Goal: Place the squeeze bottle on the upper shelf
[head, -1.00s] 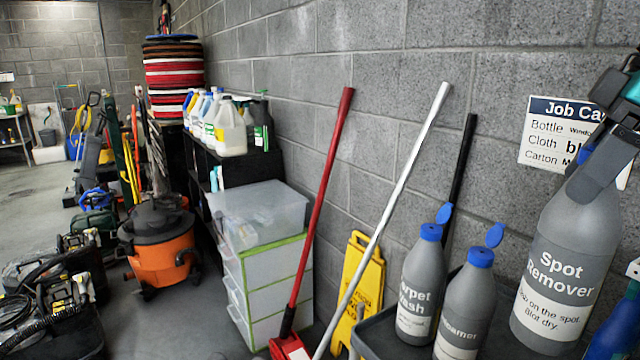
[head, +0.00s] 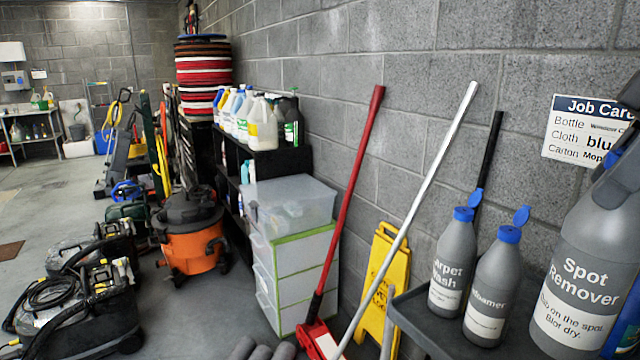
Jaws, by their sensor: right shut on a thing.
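A large grey squeeze bottle labelled "Spot Remover" (head: 582,272) stands upright at the right edge, close to the camera. My right gripper (head: 622,165) is shut on its upper part, and the dark fingers hide much of the blue cap. Two smaller grey bottles with open blue flip caps, "Carpet Wash" (head: 453,262) and a "...foamer" one (head: 494,290), stand on a dark tray-like surface (head: 412,318). A black shelf unit (head: 268,165) stands against the wall in the middle, with several jugs on its top. My left gripper is not in view.
A job card (head: 590,132) hangs on the wall. A clear bin (head: 290,203) tops white drawers. An orange vacuum (head: 192,245) stands on the floor.

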